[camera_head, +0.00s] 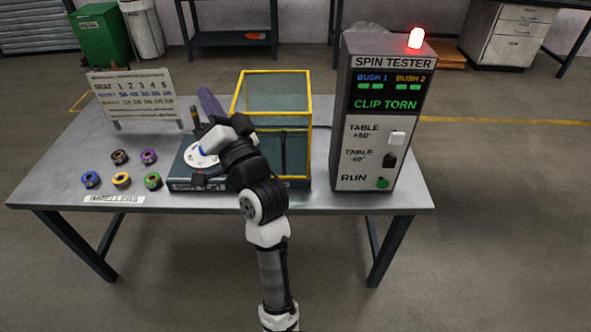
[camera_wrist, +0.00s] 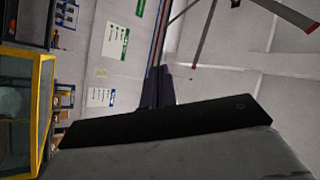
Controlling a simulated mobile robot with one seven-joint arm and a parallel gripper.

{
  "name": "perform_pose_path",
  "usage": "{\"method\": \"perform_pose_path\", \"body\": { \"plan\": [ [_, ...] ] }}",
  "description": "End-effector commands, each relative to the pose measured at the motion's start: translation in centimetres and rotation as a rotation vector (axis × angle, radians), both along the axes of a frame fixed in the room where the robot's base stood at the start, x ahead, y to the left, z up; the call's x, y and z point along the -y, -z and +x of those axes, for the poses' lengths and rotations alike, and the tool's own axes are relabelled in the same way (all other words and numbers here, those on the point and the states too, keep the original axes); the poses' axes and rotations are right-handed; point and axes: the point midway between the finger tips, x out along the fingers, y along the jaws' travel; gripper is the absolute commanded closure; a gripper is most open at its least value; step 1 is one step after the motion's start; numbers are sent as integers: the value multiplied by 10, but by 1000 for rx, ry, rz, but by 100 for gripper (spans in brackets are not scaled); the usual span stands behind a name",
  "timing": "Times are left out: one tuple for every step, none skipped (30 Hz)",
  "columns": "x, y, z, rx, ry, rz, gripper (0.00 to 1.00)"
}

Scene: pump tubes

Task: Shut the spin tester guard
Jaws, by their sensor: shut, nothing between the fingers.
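The spin tester guard is a clear box with a yellow frame (camera_head: 309,110). It stands over the right part of the dark tester base (camera_head: 185,184). The white round table (camera_head: 193,157) on the base lies to its left, outside the frame and partly hidden by my arm. My gripper (camera_head: 207,98) is left of the guard, above the base, its fingers shut and empty. In the wrist view the closed fingers (camera_wrist: 158,86) point away from the guard, whose yellow frame (camera_wrist: 46,100) shows at the left edge. No contact with the guard is visible.
The spin tester console (camera_head: 371,120) stands right of the guard with a red lamp lit and "CLIP TORN" displayed. Several coloured impellers (camera_head: 122,180) sit at the table's left. A seat chart (camera_head: 134,95) stands behind them.

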Motion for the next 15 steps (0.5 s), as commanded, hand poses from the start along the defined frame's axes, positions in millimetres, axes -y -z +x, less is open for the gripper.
{"method": "perform_pose_path", "body": {
  "plan": [
    [48, 48, 16, -146, 18, 46, 100],
    [72, 71, 20, -225, 17, 81, 100],
    [103, 100, 22, -324, 14, 133, 100],
    [124, 119, 20, -390, 13, 174, 100],
    [144, 137, 16, -450, 10, 215, 100],
    [167, 158, 10, -520, 6, 269, 100],
    [182, 172, 4, -563, 2, 305, 100],
    [194, 184, -3, -602, -2, 341, 100],
    [208, 196, -11, -643, -8, 382, 100],
    [216, 204, -17, -667, -12, 408, 100],
    [224, 210, -21, -687, -15, 431, 100],
    [230, 216, -27, -707, -21, 453, 100],
    [234, 219, -30, -718, -22, 467, 100],
    [236, 222, -31, -727, -26, 476, 100],
    [237, 223, -32, -733, -29, 484, 100]
  ]
}}
